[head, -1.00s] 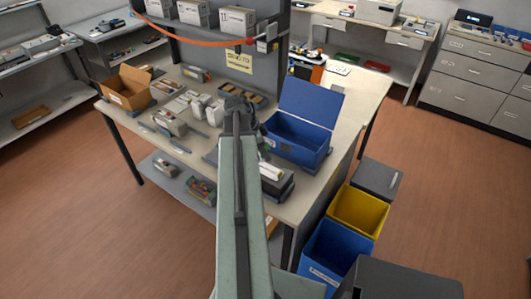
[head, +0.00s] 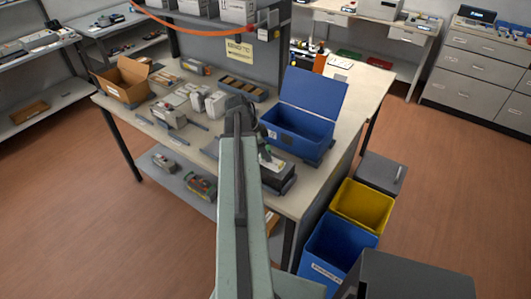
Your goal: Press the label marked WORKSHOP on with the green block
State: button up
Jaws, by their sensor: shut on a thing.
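My gripper (head: 262,140) is past the end of my raised arm, mostly hidden behind it. It is shut on a small green block (head: 267,151), of which only a sliver shows. The block is just above or at a dark cartridge-like box (head: 279,181) with a pale top piece (head: 273,165), near the table's front right edge. I cannot tell whether they touch. No lettering reading WORKSHOP can be made out; the label is too small or hidden.
An open blue box (head: 298,133) stands right behind the dark box. Grey and white cartridges (head: 172,116) and a cardboard box (head: 122,82) are at the left of the table (head: 150,125). Yellow (head: 362,205) and blue (head: 337,245) bins stand on the floor at right.

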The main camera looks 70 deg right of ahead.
jog(key=shift+f+b, duration=0.6)
dwell(1.5)
notch_tip(320, 180, up, 7)
jog(key=p, duration=0.7)
jog(key=shift+r, duration=0.1)
